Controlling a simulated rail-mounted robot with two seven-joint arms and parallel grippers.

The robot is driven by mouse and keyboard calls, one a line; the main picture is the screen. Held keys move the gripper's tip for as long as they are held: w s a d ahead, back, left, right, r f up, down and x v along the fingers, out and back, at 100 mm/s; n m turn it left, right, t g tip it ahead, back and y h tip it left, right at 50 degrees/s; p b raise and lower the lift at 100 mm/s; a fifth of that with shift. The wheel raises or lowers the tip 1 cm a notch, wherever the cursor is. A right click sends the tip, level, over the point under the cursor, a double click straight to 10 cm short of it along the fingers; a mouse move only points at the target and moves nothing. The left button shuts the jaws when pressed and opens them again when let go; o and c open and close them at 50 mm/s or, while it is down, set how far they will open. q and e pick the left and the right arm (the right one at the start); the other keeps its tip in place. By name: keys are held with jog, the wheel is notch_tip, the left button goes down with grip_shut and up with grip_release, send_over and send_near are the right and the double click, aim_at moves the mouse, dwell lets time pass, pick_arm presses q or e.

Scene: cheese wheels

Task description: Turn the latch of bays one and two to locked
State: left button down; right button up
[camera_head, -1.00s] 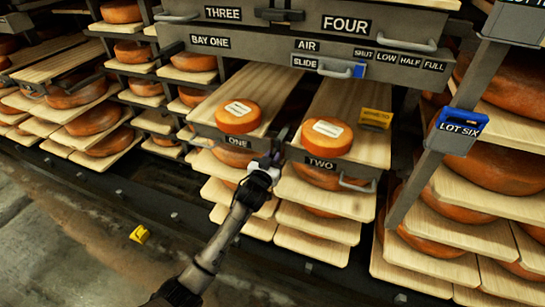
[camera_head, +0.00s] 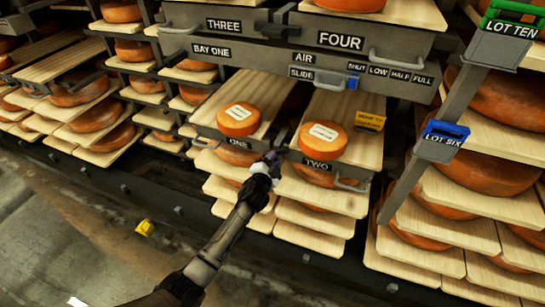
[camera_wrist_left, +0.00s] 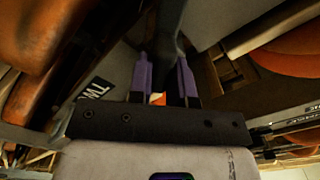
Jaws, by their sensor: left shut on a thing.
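Drawer front one (camera_head: 238,145) and drawer front two (camera_head: 318,165) stand side by side, each carrying a labelled orange cheese wheel, one on the left (camera_head: 238,119) and one on the right (camera_head: 323,140). My left gripper (camera_head: 272,158) is at the gap between these two fronts. In the left wrist view its purple fingers (camera_wrist_left: 165,75) stand on both sides of a dark bar (camera_wrist_left: 167,35), which looks like the latch, and are shut on it. The TWO label (camera_wrist_left: 97,90) shows beside the fingers. The latch's turn is hard to read, as my gripper covers part of it. My right gripper is out of view.
Drawers THREE (camera_head: 223,27) and FOUR (camera_head: 339,40) are above, with the air slide's blue knob (camera_head: 352,82) under FOUR. A yellow tag (camera_head: 370,121) is beside bay two. A blue LOT SIX holder (camera_head: 441,140) is on the right post. A yellow object (camera_head: 145,228) lies on the floor.

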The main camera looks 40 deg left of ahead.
pick_arm(q)
jog(key=m, duration=0.4)
jog(key=shift+p, duration=0.4)
jog(key=shift+f+m, duration=0.15)
jog(key=shift+m, duration=1.45)
jog(key=c, duration=1)
grip_release()
jog(key=shift+c, duration=0.2)
jog(key=shift+s+d, duration=0.1)
